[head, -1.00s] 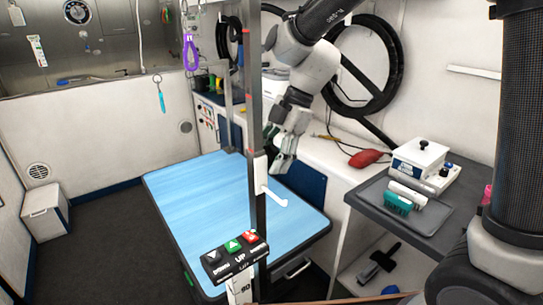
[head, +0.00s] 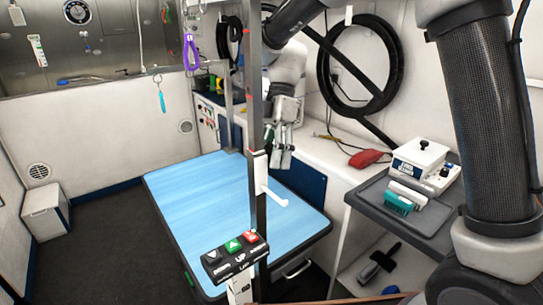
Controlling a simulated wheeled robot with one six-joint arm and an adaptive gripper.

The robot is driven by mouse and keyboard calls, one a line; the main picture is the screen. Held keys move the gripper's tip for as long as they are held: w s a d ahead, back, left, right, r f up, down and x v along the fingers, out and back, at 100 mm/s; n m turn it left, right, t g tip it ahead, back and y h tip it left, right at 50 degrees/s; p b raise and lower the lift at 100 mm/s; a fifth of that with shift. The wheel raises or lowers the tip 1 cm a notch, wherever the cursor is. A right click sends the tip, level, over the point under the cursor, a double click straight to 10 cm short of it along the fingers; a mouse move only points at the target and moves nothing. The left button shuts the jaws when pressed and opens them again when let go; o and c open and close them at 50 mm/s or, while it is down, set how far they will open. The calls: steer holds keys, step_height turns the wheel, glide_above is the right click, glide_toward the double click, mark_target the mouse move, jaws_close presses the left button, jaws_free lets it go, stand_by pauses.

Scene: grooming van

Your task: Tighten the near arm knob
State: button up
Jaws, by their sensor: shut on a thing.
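The near grooming arm is the dark upright post (head: 255,90) at the table's near edge. A white clamp (head: 260,172) sits partway up it, with a white hook (head: 276,198) sticking out to the right. My gripper (head: 279,160) points down just right of the post and above the clamp's level, over the blue table (head: 195,190). Its fingers are shut, and the post hides part of them. The near arm knob is not clearly visible; it is hidden around the fingers and post.
A black up/down control box (head: 235,255) is on the post's lower part. A red item (head: 368,158) lies on the white counter. The tabletop is clear.

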steer(key=shift+g+h, duration=0.3)
steer(key=shift+g, duration=0.2)
steer(key=o, duration=1)
steer(key=v, duration=1.2)
